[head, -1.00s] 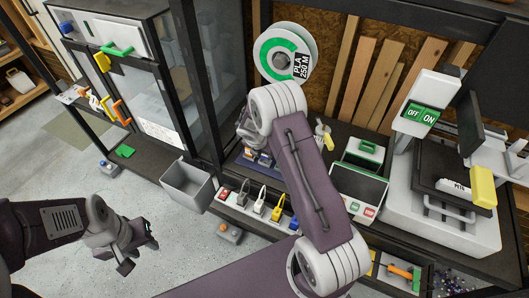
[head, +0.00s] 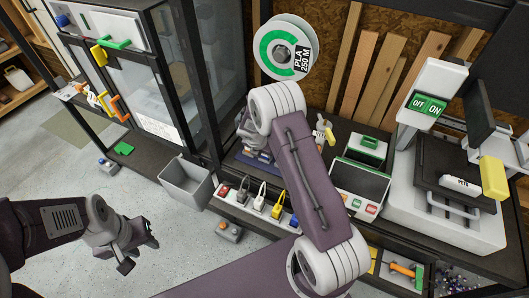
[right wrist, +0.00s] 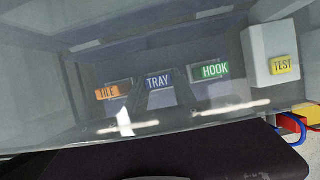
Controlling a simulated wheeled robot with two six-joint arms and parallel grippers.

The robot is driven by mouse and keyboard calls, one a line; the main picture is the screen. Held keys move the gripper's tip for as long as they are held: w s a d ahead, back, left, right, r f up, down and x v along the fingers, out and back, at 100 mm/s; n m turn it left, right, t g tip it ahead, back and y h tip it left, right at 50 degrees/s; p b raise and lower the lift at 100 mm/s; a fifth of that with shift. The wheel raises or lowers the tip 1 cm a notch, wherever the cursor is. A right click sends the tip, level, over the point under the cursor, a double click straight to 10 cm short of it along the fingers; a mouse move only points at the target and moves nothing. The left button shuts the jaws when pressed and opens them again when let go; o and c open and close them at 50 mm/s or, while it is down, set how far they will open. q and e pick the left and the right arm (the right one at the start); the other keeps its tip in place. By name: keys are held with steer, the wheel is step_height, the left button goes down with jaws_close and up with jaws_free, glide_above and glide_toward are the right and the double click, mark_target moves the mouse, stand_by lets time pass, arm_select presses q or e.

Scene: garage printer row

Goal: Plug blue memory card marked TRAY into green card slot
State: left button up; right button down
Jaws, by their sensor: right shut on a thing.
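In the right wrist view, the blue card marked TRAY (right wrist: 158,83) stands in a row between the orange card marked TILE (right wrist: 108,92) and the green card marked HOOK (right wrist: 214,71). My right gripper (right wrist: 160,96) is shut on the TRAY card, still among its neighbours. In the head view my right forearm covers most of that gripper and the card. My left gripper (head: 139,254) hangs open and empty over the floor at lower left. I cannot make out the green card slot for certain.
A yellow TEST tag (right wrist: 282,65) is on a pale block right of the cards. In the head view, a grey bin (head: 187,184) stands left of a strip of coloured plugs (head: 258,203). A white-green machine (head: 360,187) and a scale-like press (head: 455,205) stand to the right.

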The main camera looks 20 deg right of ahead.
steer(key=c, duration=0.9)
jaws_free()
steer(key=shift+c, duration=0.2)
steer(key=p+v, duration=0.2)
steer(key=v, duration=0.7)
